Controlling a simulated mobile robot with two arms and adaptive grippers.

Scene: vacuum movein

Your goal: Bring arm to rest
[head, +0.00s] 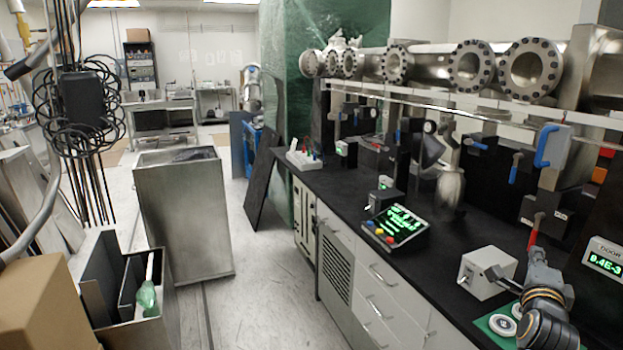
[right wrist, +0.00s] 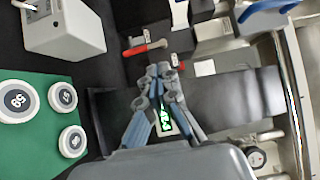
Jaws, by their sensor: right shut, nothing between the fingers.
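My right gripper (head: 538,250) shows at the lower right of the head view, over the black bench top. Its fingers point away from me, toward a red-handled lever (head: 534,230). In the right wrist view the gripper (right wrist: 161,72) has its fingertips together with nothing between them. The red lever (right wrist: 145,48) lies just beyond the tips there; I cannot tell whether they touch. A door gauge (head: 606,258) with a green readout stands to the right. My left gripper is not in view.
A white switch box (head: 487,273) and a green mat (head: 497,325) with round weights lie left of the right arm. A control panel (head: 396,226) sits farther along the bench (head: 452,245). Steel flanged pipes (head: 430,65) run above. The floor (head: 262,275) left of the bench is open.

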